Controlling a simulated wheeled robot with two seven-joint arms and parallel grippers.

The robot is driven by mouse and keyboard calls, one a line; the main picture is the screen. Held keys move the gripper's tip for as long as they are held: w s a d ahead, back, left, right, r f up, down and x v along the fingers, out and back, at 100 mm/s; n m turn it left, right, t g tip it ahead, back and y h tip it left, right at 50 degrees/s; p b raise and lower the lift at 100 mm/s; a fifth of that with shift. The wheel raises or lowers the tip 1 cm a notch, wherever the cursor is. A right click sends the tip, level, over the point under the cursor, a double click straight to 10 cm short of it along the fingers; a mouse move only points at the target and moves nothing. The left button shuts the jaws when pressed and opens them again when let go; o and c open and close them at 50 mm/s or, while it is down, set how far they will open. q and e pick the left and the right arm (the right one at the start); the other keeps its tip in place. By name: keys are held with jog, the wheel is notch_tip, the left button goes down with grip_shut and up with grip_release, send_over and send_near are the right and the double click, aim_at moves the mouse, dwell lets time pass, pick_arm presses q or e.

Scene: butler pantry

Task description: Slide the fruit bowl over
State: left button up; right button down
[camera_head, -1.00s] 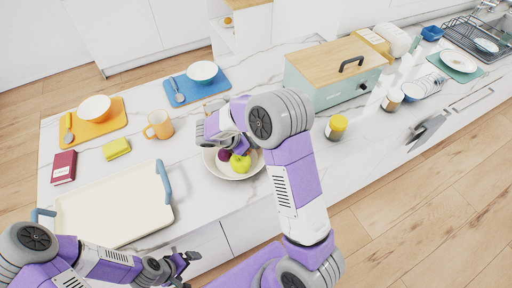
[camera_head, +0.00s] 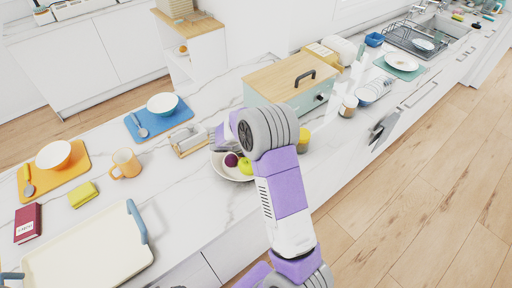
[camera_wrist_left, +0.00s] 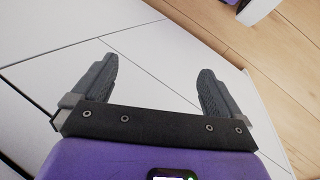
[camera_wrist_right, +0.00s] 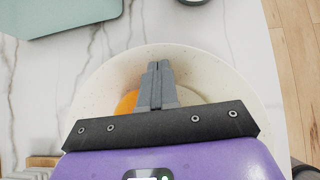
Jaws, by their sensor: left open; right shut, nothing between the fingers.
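The fruit bowl (camera_head: 233,177) is cream-coloured and stands on the marble counter, partly hidden by my right arm. A dark purple fruit (camera_head: 231,160) and a yellow-green fruit (camera_head: 245,166) show in it. The right wrist view shows the speckled bowl (camera_wrist_right: 215,72) and part of an orange fruit (camera_wrist_right: 126,103). My right gripper (camera_wrist_right: 155,68) is shut and empty, with its fingers over the inside of the bowl. I cannot tell whether they touch its wall. My left gripper (camera_wrist_left: 156,68) is open and empty, in front of white cabinet fronts above the wooden floor.
A yellow-lidded jar (camera_head: 304,138) stands close right of the bowl, partly behind my arm. A toast rack (camera_head: 187,140) is to the bowl's left. A bread box (camera_head: 280,85) stands behind. An orange mug (camera_head: 125,163) and a tray (camera_head: 90,250) are farther left.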

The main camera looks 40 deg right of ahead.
jog(key=p+v, duration=0.5)
jog(key=v, duration=0.4)
jog(key=shift+d, duration=0.1)
jog(key=shift+a+r+p, duration=0.35)
jog(key=shift+a+p, duration=0.1)
jog(key=shift+p, duration=0.1)
jog(key=shift+f, duration=0.1)
